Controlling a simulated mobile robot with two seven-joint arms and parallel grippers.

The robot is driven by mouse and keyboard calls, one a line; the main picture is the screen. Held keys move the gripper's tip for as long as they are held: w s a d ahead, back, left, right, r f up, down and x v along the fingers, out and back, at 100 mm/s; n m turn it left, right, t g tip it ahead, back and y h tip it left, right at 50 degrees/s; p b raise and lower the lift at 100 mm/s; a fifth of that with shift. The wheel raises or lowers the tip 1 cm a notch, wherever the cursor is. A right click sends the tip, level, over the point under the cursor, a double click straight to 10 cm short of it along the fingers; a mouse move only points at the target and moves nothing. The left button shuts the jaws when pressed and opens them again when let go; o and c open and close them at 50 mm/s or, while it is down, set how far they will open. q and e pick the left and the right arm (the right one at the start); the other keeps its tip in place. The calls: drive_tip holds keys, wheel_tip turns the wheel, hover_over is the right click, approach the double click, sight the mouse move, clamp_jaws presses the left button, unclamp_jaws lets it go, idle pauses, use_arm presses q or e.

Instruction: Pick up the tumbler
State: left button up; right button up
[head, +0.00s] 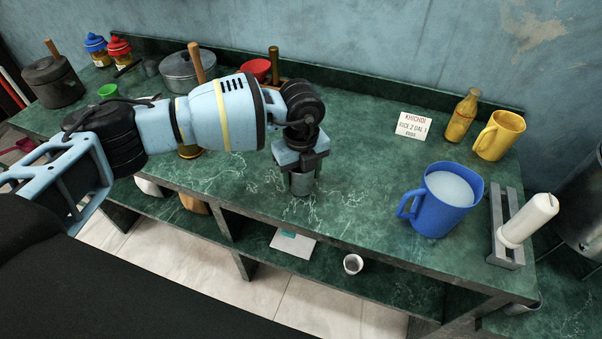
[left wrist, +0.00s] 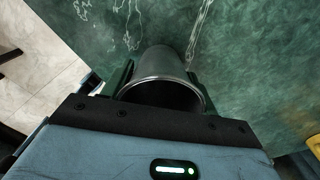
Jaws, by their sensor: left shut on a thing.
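The tumbler (head: 302,183) is a small grey metal cup at the front part of the green counter, below my left gripper (head: 301,170). In the left wrist view the tumbler (left wrist: 162,75) shows its rim and dark inside, with one finger on each side. My left gripper (left wrist: 160,82) is shut on it, near its rim. The tumbler looks upright. I cannot tell whether its base touches the counter. My right gripper is in neither view.
The green counter (head: 350,205) is clear around the tumbler. A blue jug (head: 445,205) with pale liquid stands to the right, near a grey rack (head: 505,225) with a white cylinder (head: 530,220). A yellow mug (head: 498,135), bottle (head: 461,117) and card (head: 412,126) are behind. Pots stand left.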

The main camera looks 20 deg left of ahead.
use_arm(q)
drive_tip(key=r, duration=0.3)
drive_tip(key=shift+s+r, duration=0.25)
drive_tip(key=shift+s, duration=0.15)
drive_tip(key=s+d+r+p, duration=0.1)
drive_tip(key=s+d, duration=0.2)
drive_tip(key=s, duration=1.1)
drive_tip(key=shift+s+d+r, duration=0.15)
drive_tip(key=shift+s+d, duration=0.15)
drive_tip(key=shift+s, duration=0.1)
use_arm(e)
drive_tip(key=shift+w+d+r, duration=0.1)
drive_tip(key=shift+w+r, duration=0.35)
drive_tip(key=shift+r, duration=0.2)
